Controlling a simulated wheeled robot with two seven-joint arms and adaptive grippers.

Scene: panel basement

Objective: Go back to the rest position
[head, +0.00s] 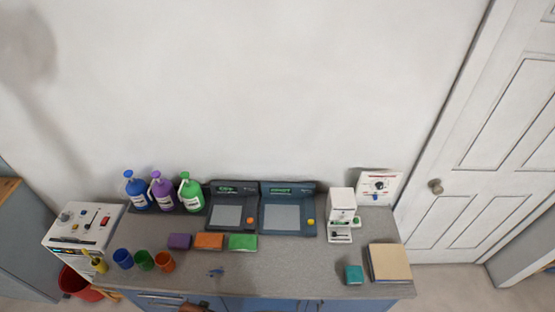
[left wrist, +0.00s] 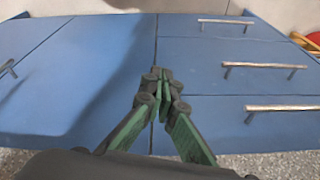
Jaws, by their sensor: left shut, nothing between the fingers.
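My left gripper (left wrist: 160,82) shows in the left wrist view, with its dark and green fingers pointing away from the camera. Its fingertips are together with nothing between them. It is in front of the blue cabinet fronts (left wrist: 95,75), which have metal bar handles (left wrist: 262,66). The head view does not clearly show this gripper; a small brownish shape at the bottom edge is too cut off to tell. My right gripper is in neither view.
The grey counter (head: 300,262) holds blue, purple and green bottles (head: 190,194), cups (head: 145,261), coloured blocks (head: 209,241), two dark panel devices (head: 284,216), a white machine (head: 341,205) and a teal box (head: 354,274). A red bucket (head: 75,284) stands left. A white door (head: 495,170) is right.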

